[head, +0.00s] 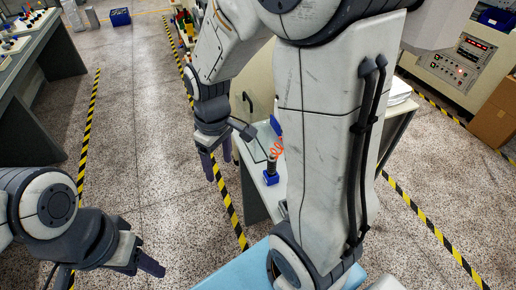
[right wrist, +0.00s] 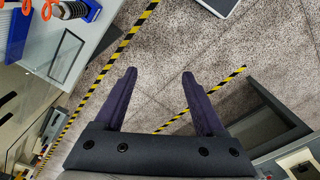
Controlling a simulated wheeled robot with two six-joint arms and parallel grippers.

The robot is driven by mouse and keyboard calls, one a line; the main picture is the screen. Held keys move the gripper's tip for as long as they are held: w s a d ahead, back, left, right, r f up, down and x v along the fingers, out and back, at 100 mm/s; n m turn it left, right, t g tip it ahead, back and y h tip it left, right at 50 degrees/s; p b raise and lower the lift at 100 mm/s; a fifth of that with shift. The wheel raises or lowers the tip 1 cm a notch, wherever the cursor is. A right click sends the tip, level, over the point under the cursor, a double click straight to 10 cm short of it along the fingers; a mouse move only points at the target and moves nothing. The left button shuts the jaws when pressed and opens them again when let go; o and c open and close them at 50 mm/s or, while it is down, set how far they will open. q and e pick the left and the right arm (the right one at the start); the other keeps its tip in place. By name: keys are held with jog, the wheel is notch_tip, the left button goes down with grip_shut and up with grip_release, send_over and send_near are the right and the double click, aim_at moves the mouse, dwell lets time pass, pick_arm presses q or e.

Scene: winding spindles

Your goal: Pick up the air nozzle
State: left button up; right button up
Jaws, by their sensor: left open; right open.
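A blue piece (head: 275,124), which looks like the air nozzle, shows beside an orange coiled hose (head: 277,149) at the workbench, partly hidden by my right arm. In the right wrist view, the orange hose (right wrist: 48,9) is cut off at the top left; I cannot tell the nozzle clearly there. My right gripper (head: 217,160) is open and empty, pointing down over the floor just left of the bench. Its two fingers stand apart in the right wrist view (right wrist: 159,75). My left gripper (head: 108,276) is open at the lower left, away from the bench.
A dark spindle on a blue base (head: 270,177) stands near the bench's edge, close to the hose. The workbench (head: 251,188) is largely hidden by my right arm. Yellow-black floor tape (head: 232,215) runs alongside. Speckled floor (head: 155,160) is clear between the benches.

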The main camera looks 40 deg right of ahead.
jog(key=w+d+f+m, duration=0.1)
jog(key=w+d+f, duration=0.1)
jog(key=d, duration=0.8)
jog(key=p, duration=0.2)
send_over(272, 158)
jog(key=shift+a+f+m, duration=0.15)
jog(key=shift+f+m, duration=0.25)
jog(key=shift+f, duration=0.4)
jog(key=f, duration=0.4)
jog(key=shift+d+f, duration=0.25)
jog(key=shift+f, duration=0.05)
jog(key=shift+f+p, duration=1.3)
jog(key=shift+f, duration=1.65)
grip_shut()
